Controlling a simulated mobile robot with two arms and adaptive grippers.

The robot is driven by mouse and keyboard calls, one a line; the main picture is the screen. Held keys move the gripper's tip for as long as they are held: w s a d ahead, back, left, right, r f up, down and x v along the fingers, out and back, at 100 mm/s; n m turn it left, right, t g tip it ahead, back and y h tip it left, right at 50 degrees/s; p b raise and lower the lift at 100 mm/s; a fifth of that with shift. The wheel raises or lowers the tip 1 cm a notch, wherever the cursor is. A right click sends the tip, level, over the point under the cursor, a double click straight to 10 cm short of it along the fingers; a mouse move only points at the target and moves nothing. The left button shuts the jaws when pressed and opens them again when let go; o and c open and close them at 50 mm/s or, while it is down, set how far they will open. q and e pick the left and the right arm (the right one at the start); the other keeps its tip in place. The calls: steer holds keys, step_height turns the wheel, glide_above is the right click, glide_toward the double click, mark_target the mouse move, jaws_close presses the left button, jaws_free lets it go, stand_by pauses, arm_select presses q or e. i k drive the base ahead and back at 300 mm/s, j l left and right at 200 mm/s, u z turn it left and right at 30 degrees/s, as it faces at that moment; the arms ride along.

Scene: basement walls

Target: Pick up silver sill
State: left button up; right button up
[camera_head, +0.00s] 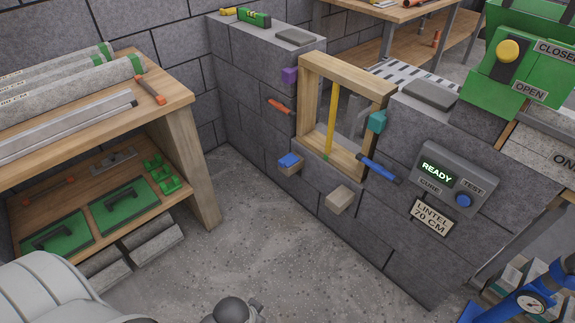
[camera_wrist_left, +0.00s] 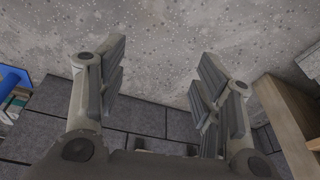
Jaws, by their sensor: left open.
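A long silver sill (camera_head: 70,122) lies along the front of the wooden workbench top at the left of the head view. It looks like a metal profile, and its left end runs out of the frame. My left gripper (camera_wrist_left: 160,72) is open and empty in the left wrist view, with its fingers spread over the grey floor and block wall. In the head view only part of my left arm shows at the bottom edge, well apart from the sill. The sill is not seen in the wrist view. My right gripper is not in view.
A block wall (camera_head: 240,100) holds a wooden window frame (camera_head: 308,90), clamps and a control box (camera_head: 455,180). A blue device (camera_head: 530,300) stands lower right. Floor (camera_head: 270,250) between is clear.

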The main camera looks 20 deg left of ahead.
mark_target(13, 149)
steer(key=u, duration=2.15)
steer(key=i+z, duration=0.1)
steer(key=i, duration=0.25)
